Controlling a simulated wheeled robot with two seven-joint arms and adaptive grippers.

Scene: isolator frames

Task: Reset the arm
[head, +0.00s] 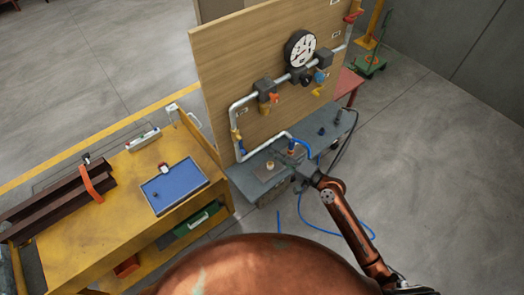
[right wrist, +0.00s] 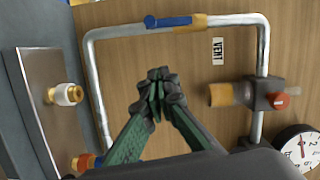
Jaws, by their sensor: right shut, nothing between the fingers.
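My right arm (head: 350,225), copper-coloured, reaches in from the lower right of the head view. Its dark gripper (head: 284,157) is over the grey bench in front of the wooden pipe board. In the right wrist view the green-and-black fingers of the gripper (right wrist: 157,88) meet at their tips, shut and empty. Behind them is the bare wood inside the pipe loop; I cannot tell how far off it is. My left gripper is not in view.
The wooden board (head: 225,65) carries grey pipes, valves and a round gauge (head: 300,48). The grey bench (head: 240,178) below holds a plate with a brass fitting (right wrist: 68,95). A blue hose (head: 318,229) hangs to the floor. A yellow workbench (head: 120,228) with a blue mat stands left.

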